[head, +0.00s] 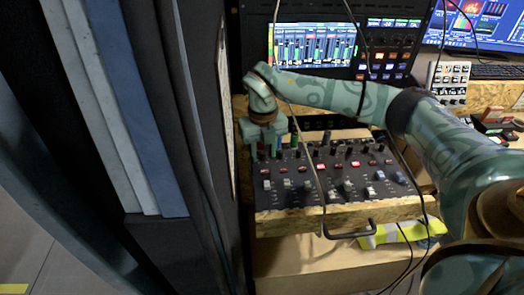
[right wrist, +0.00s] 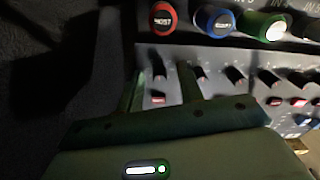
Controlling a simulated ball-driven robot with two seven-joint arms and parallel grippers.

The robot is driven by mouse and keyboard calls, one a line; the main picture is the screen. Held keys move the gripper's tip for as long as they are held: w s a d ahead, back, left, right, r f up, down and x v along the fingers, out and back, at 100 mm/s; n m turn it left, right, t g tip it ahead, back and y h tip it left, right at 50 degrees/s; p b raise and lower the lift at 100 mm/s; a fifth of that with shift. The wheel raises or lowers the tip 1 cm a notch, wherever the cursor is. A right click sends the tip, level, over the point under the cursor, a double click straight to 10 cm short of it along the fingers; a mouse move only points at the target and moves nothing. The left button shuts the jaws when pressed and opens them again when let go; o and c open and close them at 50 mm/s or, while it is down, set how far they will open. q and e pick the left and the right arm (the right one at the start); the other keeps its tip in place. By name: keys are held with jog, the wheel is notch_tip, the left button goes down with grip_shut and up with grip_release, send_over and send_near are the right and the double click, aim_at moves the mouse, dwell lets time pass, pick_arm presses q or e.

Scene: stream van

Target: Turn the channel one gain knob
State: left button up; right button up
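The sound mixer (head: 300,205) lies in the middle of the head view. In the right wrist view, a row of small black knobs runs below round plugs with coloured rings. The leftmost knob (right wrist: 158,69), at the channel one end, sits below the red-ringed plug (right wrist: 163,18). My right gripper (head: 265,152) points down at the mixer's back left corner. In the right wrist view, its fingers (right wrist: 161,72) stand apart on either side of that knob. Whether they touch it I cannot tell. The head view hides this knob behind the gripper. My left gripper is not in view.
Blue-ringed (right wrist: 215,22) and green-ringed (right wrist: 265,27) plugs stand close to the right. A dark rack wall (head: 210,150) rises close left of the gripper. Cables hang across the mixer. A rack screen (head: 310,45) stands behind, and a handle (head: 350,234) is in front.

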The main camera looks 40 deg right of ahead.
aim_at(263, 152)
grip_shut()
jog(key=n+p, duration=0.2)
jog(key=p, duration=0.1)
jog(key=r+n+p, duration=0.1)
jog(key=n+p, duration=0.1)
jog(key=p, duration=0.1)
jog(key=shift+f+n, duration=0.1)
jog(key=shift+n, duration=0.3)
jog(key=shift+f+n, duration=0.3)
jog(key=shift+f, duration=0.05)
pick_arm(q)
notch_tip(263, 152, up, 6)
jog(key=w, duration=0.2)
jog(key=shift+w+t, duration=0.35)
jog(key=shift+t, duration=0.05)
pick_arm(e)
grip_release()
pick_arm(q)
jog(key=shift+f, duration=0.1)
pick_arm(e)
jog(key=shift+r, duration=0.1)
